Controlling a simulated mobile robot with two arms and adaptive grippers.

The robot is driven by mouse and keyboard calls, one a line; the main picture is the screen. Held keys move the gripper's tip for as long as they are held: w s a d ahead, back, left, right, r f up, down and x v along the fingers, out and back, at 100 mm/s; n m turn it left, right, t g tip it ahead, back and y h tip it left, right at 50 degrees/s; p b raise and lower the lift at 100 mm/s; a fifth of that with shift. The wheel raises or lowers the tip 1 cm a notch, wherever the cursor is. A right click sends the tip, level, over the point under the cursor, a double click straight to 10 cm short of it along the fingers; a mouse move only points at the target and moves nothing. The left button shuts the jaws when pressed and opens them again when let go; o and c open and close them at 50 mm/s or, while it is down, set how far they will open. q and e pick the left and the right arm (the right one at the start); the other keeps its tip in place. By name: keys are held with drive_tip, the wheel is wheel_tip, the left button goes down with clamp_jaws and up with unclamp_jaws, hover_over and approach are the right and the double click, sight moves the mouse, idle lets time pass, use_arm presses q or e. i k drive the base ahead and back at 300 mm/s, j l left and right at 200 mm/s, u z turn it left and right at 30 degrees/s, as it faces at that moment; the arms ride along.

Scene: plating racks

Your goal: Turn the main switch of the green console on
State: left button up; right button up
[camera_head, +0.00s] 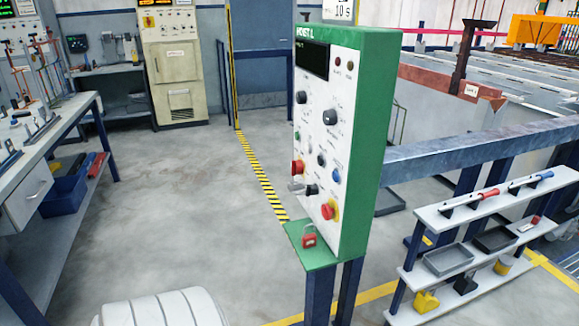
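The green console (365,150) stands on dark blue legs in the middle of the camera_head view, its white control panel facing left. A red padlock (309,241) rests on the green ledge below. Neither of my grippers is in view.
A workbench with a drawer (33,190) stands at the left. A white tiered rack (480,215) with tools and trays is at the right, near a blue-grey rail (480,148). A beige cabinet (173,65) stands at the back. The floor left of the console is clear.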

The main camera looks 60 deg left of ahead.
sight(297, 166)
drive_tip(key=u, duration=1.55)
drive_tip(key=z, duration=0.15)
drive_tip(key=i+j+z, duration=0.15)
drive_tip(key=j+z, duration=0.2)
drive_tip(key=i+j+z, duration=0.1)
drive_tip(key=j+z, duration=0.55)
drive_tip(key=i+j, duration=0.05)
drive_tip(key=j, duration=0.05)
